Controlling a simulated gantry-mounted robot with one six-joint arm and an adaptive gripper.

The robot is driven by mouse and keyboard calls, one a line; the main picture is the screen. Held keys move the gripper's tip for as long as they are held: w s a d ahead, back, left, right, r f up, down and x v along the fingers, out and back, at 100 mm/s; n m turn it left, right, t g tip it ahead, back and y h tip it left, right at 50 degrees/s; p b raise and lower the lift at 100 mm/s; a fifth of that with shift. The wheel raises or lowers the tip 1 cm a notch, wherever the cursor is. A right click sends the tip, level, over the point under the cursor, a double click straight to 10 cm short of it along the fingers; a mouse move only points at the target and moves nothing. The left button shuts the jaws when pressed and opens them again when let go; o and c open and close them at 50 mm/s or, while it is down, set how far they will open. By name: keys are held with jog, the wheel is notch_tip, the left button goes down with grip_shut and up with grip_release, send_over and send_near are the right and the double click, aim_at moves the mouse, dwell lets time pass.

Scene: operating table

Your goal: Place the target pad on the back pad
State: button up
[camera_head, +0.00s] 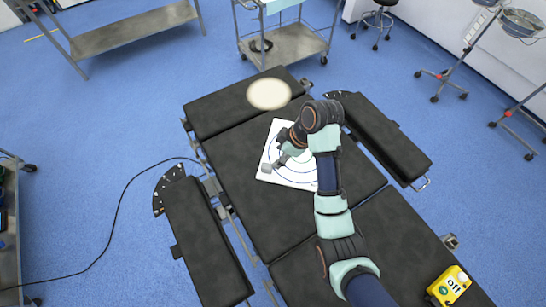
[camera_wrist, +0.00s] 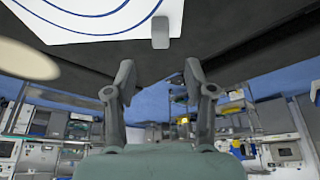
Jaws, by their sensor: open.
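The target pad (camera_head: 298,178) is a white square sheet with blue rings. It lies on the black back pad (camera_head: 240,165), the middle section of the operating table. A small grey tab (camera_head: 266,168) sits at the target pad's left edge. In the wrist view the target pad (camera_wrist: 85,28) fills the top left and its tab (camera_wrist: 160,34) is at the top centre. My gripper (camera_wrist: 160,78) is open and empty, with its two fingers spread and apart from the tab in that view. In the head view my gripper (camera_head: 285,153) hangs over the target pad, and my arm hides its right part.
A cream round cushion (camera_head: 268,94) lies on the head section. Black arm boards flank the table at left (camera_head: 205,240) and right (camera_head: 385,137). A yellow box (camera_head: 448,287) stands at the lower right. Steel carts (camera_head: 285,45) stand beyond the table on clear blue floor.

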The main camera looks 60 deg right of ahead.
jog(key=shift+v, duration=0.9)
jog(key=w+a+r+m+t+h, duration=0.1)
jog(key=w+a+r+t, duration=0.15)
jog(key=w+a, duration=0.6)
jog(key=w+a+r+t+h, duration=0.1)
jog(key=w+a+r+t, duration=0.2)
jog(key=a, duration=1.1)
jog(key=s+a+r+m+t+y, duration=0.1)
jog(key=s+a+r+t, duration=0.2)
jog(key=a+r, duration=0.6)
jog(key=a, duration=0.4)
jog(key=shift+a+r+m, duration=0.15)
jog(key=shift+a+m, duration=0.05)
jog(key=shift+m, duration=0.2)
